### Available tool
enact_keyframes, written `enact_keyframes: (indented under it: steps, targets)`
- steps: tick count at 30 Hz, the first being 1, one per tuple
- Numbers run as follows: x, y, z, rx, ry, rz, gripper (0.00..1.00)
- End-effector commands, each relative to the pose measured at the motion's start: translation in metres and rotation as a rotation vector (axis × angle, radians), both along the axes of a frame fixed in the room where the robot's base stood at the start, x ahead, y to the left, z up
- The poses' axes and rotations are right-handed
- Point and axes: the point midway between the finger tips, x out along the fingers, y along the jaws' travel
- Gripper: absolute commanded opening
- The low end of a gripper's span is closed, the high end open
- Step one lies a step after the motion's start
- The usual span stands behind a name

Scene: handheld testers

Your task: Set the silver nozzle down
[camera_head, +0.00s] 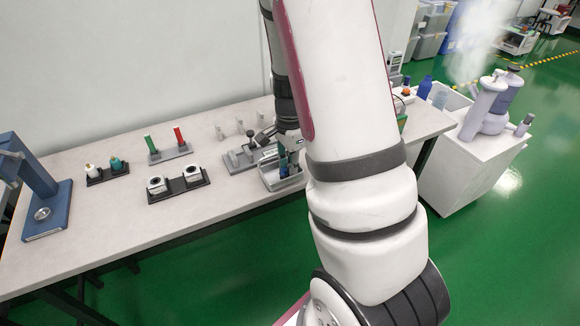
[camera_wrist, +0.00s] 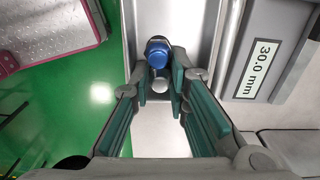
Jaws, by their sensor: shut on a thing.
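My gripper (camera_wrist: 160,80) has teal finger pads that are closed in on a small silver rounded piece, the silver nozzle (camera_wrist: 160,86). A blue round-ended object (camera_wrist: 158,52) shows just past the fingertips; I cannot tell whether it touches them. In the head view my gripper (camera_head: 284,160) is low over a grey tray (camera_head: 268,183) on the table, and the nozzle cannot be made out there. The tray's wall also shows in the wrist view (camera_wrist: 226,40), with pale floor beneath the fingers.
A grey block labelled 30.0 mm (camera_wrist: 262,62) stands right beside the tray. Left on the table are a two-hole black holder (camera_head: 180,190), a rack with green and red pieces (camera_head: 170,153), a holder with bottles (camera_head: 108,175) and a blue stand (camera_head: 45,195).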

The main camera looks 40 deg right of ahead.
Motion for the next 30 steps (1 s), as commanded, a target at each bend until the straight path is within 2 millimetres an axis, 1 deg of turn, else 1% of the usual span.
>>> enact_keyframes:
  steps: [4,8,9,11,12,30]
  targets:
    - [-0.0002,0.0000,0.0012,0.000,-0.001,0.001,0.00]
    - [-0.0001,0.0000,-0.0021,0.000,0.000,0.000,0.00]
    - [-0.0001,0.0000,-0.0027,0.000,0.000,0.000,0.18]
    - [-0.0003,0.0001,-0.0020,0.000,0.000,0.000,0.32]
    - [-0.0003,0.0001,-0.0019,0.000,0.000,0.001,0.36]
    - [-0.0003,0.0002,-0.0003,0.000,0.000,0.001,0.36]
